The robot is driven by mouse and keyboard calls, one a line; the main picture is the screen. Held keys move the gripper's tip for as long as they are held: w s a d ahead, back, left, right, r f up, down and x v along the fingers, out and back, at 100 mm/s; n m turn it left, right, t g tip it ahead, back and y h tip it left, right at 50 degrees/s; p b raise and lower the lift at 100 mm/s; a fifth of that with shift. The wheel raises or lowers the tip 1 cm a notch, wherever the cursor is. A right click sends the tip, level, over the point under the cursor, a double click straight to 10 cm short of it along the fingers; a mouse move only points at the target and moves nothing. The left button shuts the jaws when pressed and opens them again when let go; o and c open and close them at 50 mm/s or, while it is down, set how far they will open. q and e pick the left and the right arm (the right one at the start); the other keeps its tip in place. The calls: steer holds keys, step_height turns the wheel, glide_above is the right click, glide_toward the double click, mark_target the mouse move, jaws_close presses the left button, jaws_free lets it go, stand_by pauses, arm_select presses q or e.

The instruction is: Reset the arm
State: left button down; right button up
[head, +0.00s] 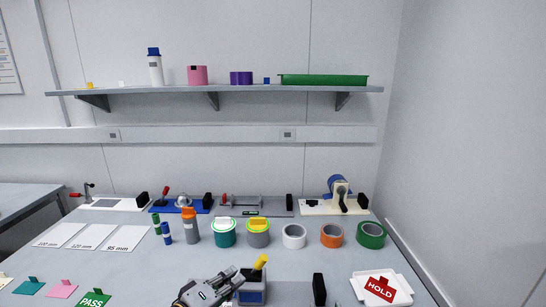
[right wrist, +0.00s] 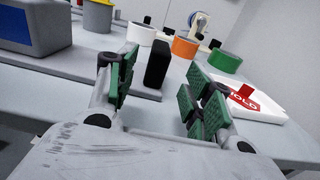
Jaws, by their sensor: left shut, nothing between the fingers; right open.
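My left gripper (head: 232,281) reaches in at the bottom of the head view. Its fingers are shut and empty, beside a dark blue box (head: 252,297) with a yellow piece (head: 261,262) standing up from it. My right gripper (right wrist: 160,95) shows in the right wrist view, its green-padded fingers wide apart and nothing held. An upright black block (right wrist: 158,64) shows in the gap between these fingers, seemingly beyond them. The block also shows in the head view (head: 319,290). The right gripper is not seen in the head view.
A white tray (head: 407,298) with a red HOLD sign (head: 380,287) sits at the front right. White (head: 294,237), orange (head: 332,236) and green rolls (head: 371,235) stand behind. Several fixtures line the back edge. A shelf (head: 230,90) hangs above. The left middle holds flat white cards (head: 90,236).

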step_height(320, 180, up, 9)
steer(key=p, duration=0.9)
steer(key=shift+r+p, duration=0.6)
